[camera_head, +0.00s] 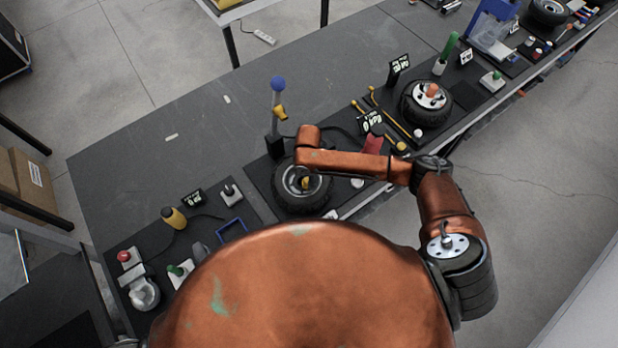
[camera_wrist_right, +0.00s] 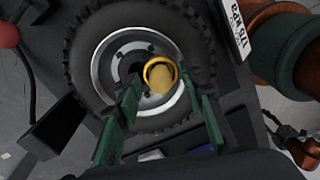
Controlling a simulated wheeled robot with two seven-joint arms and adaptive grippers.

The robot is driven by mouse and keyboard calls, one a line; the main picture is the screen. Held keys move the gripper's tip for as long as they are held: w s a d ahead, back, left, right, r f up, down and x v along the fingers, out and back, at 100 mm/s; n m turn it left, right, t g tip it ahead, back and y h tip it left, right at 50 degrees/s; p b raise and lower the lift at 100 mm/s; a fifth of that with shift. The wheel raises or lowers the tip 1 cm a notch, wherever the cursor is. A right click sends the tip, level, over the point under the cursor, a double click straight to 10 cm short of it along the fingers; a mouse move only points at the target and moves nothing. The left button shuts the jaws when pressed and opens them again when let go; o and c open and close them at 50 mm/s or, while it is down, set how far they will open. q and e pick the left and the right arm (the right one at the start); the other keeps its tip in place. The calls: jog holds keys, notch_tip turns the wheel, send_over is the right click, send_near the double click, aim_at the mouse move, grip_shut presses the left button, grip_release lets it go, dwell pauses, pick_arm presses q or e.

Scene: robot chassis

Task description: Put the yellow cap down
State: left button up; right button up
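A small yellow cap (camera_wrist_right: 161,77) shows between the fingers of my right gripper (camera_wrist_right: 160,92) in the right wrist view, over the wheel's rim, right of its dark centre hole. My right gripper's green fingers are spread, with a gap on each side of the cap. Whether the cap rests on the wheel cannot be told. In the head view a small yellow piece (camera_head: 305,182) shows at the middle of the wheel (camera_head: 302,207), below my right arm. My right gripper's fingers are not clear there. My left gripper is not in view.
A stand with a blue ball (camera_head: 278,83) rises behind the wheel. Another wheel (camera_head: 425,103) lies farther right. A yellow bottle (camera_head: 174,217) and a red button (camera_head: 124,256) are at left. The rear left of the table (camera_head: 160,165) is mostly clear.

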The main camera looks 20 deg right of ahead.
notch_tip(320, 180, up, 12)
jog(key=shift+b, duration=0.45)
jog(key=shift+a, duration=0.1)
dwell(0.3)
